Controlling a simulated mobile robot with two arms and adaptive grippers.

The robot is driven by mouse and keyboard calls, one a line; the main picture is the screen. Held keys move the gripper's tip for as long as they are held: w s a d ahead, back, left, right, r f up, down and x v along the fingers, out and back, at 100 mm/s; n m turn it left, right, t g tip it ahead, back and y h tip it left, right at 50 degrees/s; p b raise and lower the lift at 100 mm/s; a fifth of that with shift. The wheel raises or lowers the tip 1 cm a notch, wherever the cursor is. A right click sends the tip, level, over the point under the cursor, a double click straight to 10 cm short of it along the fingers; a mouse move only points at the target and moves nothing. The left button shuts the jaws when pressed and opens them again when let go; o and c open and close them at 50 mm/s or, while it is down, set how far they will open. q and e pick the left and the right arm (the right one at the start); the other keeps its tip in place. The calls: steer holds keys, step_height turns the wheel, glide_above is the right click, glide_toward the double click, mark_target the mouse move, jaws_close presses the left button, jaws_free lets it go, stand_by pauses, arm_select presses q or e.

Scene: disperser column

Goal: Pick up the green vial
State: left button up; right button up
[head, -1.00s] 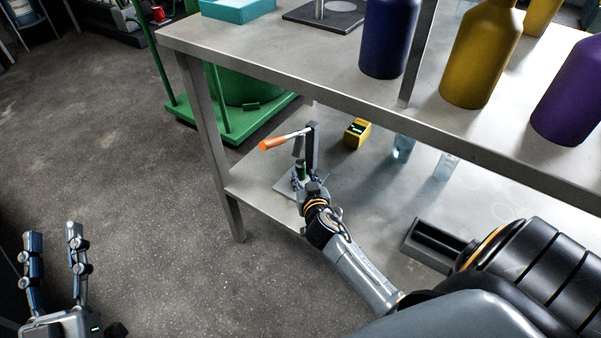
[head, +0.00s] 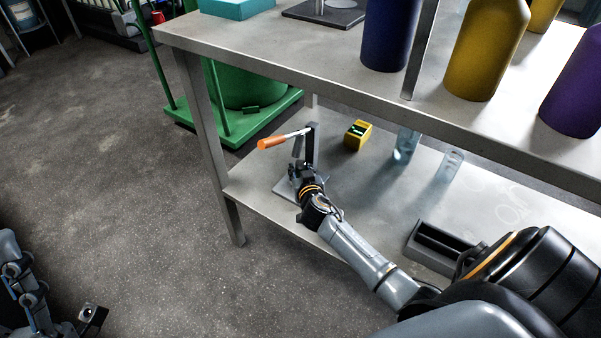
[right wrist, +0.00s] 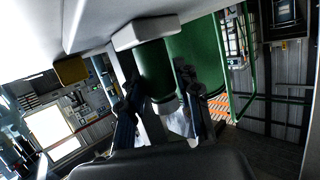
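The green vial (right wrist: 157,76) is upright in the right wrist view, under the pale block of a small press. In the head view the press (head: 312,148), with its orange-tipped lever (head: 271,143), stands on the lower shelf (head: 255,180); my right gripper hides the vial there. My right gripper (head: 299,174) reaches in at the press. In the right wrist view its fingers (right wrist: 162,92) stand apart on both sides of the vial; firm contact is not clear. My left gripper (head: 22,285) is cut off at the lower left, its opening unclear.
A yellow holder (head: 357,135), clear glass vessels (head: 405,146) and a dark slotted tray (head: 436,246) are on the lower shelf. The upper shelf's edge (head: 330,98) runs above my right arm. Coloured bottles (head: 487,50) stand on top. A green barrel (head: 245,85) is behind.

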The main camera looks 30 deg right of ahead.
steer(key=shift+c, duration=0.2)
jaws_close()
